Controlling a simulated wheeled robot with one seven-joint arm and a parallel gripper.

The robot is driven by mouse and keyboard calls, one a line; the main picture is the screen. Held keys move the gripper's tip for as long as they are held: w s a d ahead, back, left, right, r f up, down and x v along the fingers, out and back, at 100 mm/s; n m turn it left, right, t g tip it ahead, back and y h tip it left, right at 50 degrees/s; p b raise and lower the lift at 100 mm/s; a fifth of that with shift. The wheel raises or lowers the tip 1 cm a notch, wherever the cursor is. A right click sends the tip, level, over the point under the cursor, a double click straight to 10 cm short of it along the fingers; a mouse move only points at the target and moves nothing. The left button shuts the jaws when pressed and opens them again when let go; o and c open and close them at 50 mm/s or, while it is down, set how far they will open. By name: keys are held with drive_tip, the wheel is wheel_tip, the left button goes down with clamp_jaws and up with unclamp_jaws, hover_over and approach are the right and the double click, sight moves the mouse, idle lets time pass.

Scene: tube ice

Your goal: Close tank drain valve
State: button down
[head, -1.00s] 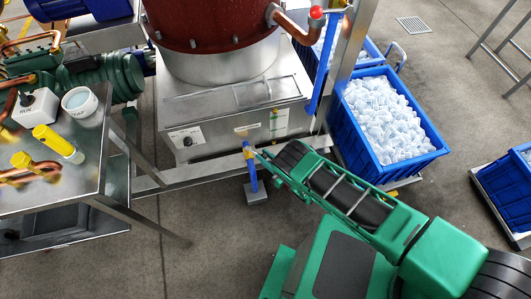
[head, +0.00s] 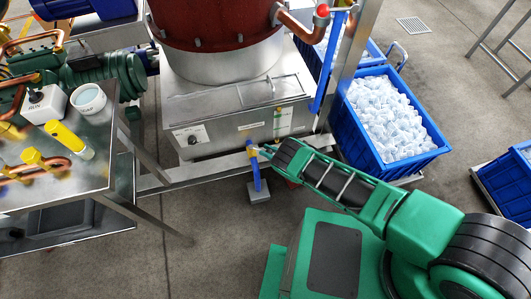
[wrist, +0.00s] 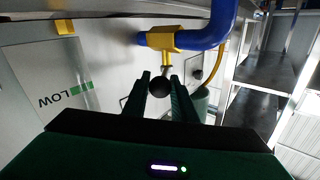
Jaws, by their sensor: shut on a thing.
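The drain valve has a yellow body (wrist: 165,40) on a blue pipe (wrist: 208,36) at the front of the steel tank (head: 225,110). A short lever stem ends in a round black knob (wrist: 159,87). In the wrist view, the knob sits between the two dark green fingers of my gripper (wrist: 160,90), which is shut on it. In the head view, my gripper (head: 264,151) reaches the valve from the right, and the blue drain pipe (head: 257,180) drops toward the floor. The knob is too small to make out there.
A blue crate of ice (head: 390,115) stands right of the tank. A steel side table (head: 90,140) with yellow-handled valves is at left. A panel marked LOW (wrist: 62,95) shows in the wrist view. A grey block (head: 259,190) lies below the drain pipe.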

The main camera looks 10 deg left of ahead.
sight(268, 151)
drive_tip(key=shift+w+d, duration=0.15)
drive_tip(key=c, duration=1.5)
unclamp_jaws()
drive_tip(key=shift+o, duration=0.2)
drive_tip(key=shift+r, duration=0.1)
drive_tip(key=shift+r, duration=0.3)
drive_tip(key=r, duration=0.3)
drive_tip(key=shift+s+a+r, duration=0.25)
drive_tip(key=shift+s+r, duration=0.1)
drive_tip(key=shift+r, duration=0.05)
drive_tip(key=s+a+r, duration=0.5)
drive_tip(key=s+r, duration=0.1)
drive_tip(key=s, duration=0.3)
drive_tip(key=shift+s+a+r, duration=0.2)
drive_tip(key=shift+a, duration=0.05)
drive_tip(key=shift+c, duration=0.4)
